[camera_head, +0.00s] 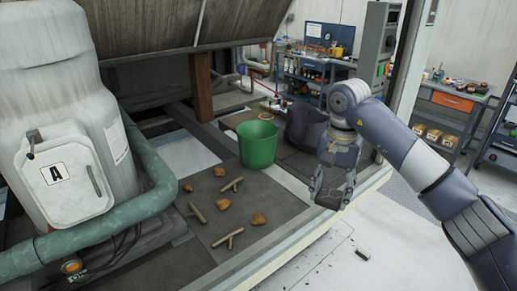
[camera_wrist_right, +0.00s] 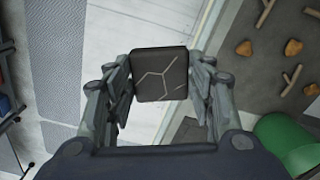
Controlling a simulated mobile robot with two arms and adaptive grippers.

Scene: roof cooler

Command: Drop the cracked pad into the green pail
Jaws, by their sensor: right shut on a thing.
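The cracked pad is a dark square block with pale crack lines, and it shows in the right wrist view (camera_wrist_right: 161,74). My right gripper (camera_wrist_right: 160,88) is shut on it, one finger on each side. In the head view my right gripper (camera_head: 332,190) hangs over the platform's front edge, to the right of the green pail and apart from it. My left gripper is not in view.
Several sticks and brown lumps (camera_head: 224,204) lie on the platform (camera_head: 205,235) in front of the pail. A dark rounded object (camera_head: 303,128) sits right of the pail. A white tank (camera_head: 75,110) and green pipe (camera_head: 150,160) stand at left. Workbenches stand behind.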

